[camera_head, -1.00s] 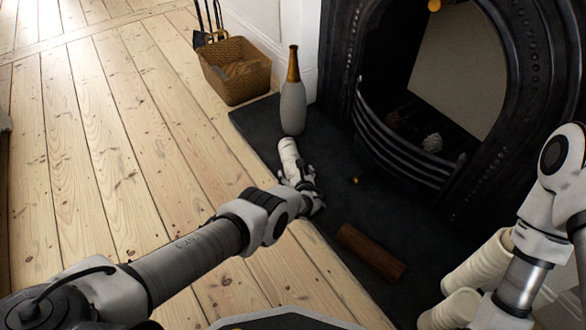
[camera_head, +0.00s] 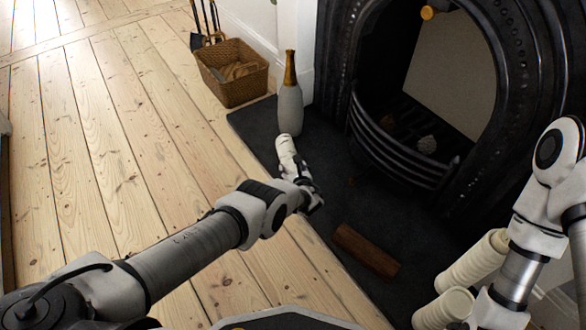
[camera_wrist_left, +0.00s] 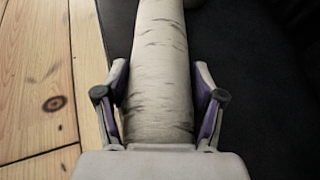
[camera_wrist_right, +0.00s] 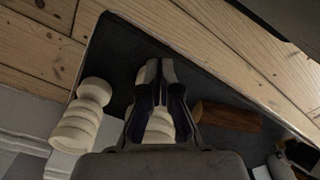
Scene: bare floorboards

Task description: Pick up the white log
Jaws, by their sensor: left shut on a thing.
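The white log (camera_head: 286,147) is pale with dark bark marks and lies along my left gripper, pointing away toward the vase. My left gripper (camera_head: 297,172) is shut on its near part, low over the dark hearth. In the left wrist view the log (camera_wrist_left: 160,70) runs between the two fingers (camera_wrist_left: 163,95), which flank it on both sides. Whether the log touches the hearth is hard to tell. My right gripper (camera_wrist_right: 160,68) shows in the right wrist view with its fingertips close together and nothing visibly held.
A brown log (camera_head: 366,250) lies on the hearth (camera_head: 330,205). A grey vase with a gold neck (camera_head: 289,105) stands just beyond the white log. A wicker basket (camera_head: 232,85) is at the back. The black fireplace (camera_head: 400,150) is right. White turned pieces (camera_head: 472,262) are beside my right arm.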

